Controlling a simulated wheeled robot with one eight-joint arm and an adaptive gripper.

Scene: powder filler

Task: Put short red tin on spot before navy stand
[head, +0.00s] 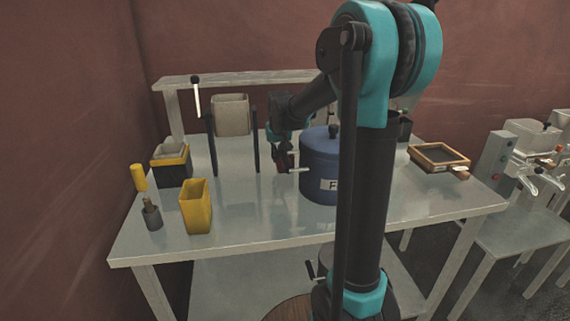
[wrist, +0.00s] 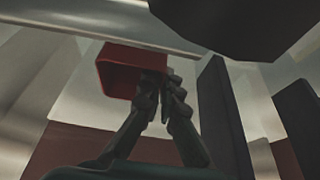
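The short red tin (wrist: 118,78) shows in the wrist view, tilted in the picture, with its open side facing the camera. My gripper (wrist: 163,82) has its fingertips close together at the tin's right edge and appears shut on its wall. In the head view my gripper (head: 283,158) is left of the blue pot, low over the table; the red tin is hardly visible there. The navy stand (head: 212,145) shows as dark upright posts to the left of my gripper. In the wrist view a dark post (wrist: 222,115) stands right of the fingers. I cannot make out a marked spot.
A blue lidded pot (head: 318,170) stands close right of my gripper. A beige container (head: 230,115) is behind the posts. A yellow tin (head: 196,206), a yellow-handled tool (head: 152,214) and a black-yellow box (head: 171,173) are left. The table front is clear in the middle.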

